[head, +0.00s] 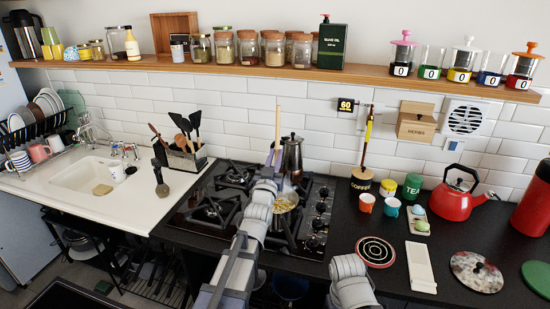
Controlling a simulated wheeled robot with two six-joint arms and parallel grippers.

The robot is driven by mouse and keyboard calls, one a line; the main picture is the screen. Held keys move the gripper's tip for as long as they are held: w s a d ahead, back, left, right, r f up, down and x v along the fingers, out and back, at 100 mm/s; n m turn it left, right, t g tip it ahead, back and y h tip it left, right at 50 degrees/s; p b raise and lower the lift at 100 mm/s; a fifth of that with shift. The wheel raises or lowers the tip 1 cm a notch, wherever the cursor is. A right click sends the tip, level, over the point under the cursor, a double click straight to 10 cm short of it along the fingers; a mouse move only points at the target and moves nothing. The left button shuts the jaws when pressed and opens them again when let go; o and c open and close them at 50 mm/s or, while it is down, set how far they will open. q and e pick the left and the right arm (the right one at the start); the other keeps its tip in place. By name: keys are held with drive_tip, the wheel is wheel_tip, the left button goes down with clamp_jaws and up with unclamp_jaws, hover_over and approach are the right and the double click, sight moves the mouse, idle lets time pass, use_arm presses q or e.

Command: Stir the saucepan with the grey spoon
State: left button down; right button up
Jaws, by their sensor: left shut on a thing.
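The saucepan (296,199) stands on the front right part of the hob, with yellowish food in it; my left arm hides part of it. My left gripper (274,158) is above and behind the saucepan, shut on an upright spoon whose pale handle (278,122) sticks up above the fingers. The lower end of this spoon is hidden, so I cannot tell its colour there or whether it touches the food. My right arm shows at the bottom centre; its gripper is not in view.
A dark steel coffee pot (292,157) stands close behind the saucepan, right beside my left gripper. Cups, a striped round mat (376,251) and a red kettle (455,196) are on the right counter.

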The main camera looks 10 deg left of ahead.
wheel_tip(320, 180, down, 9)
drive_tip(key=b, duration=0.8)
drive_tip(key=shift+r, duration=0.2)
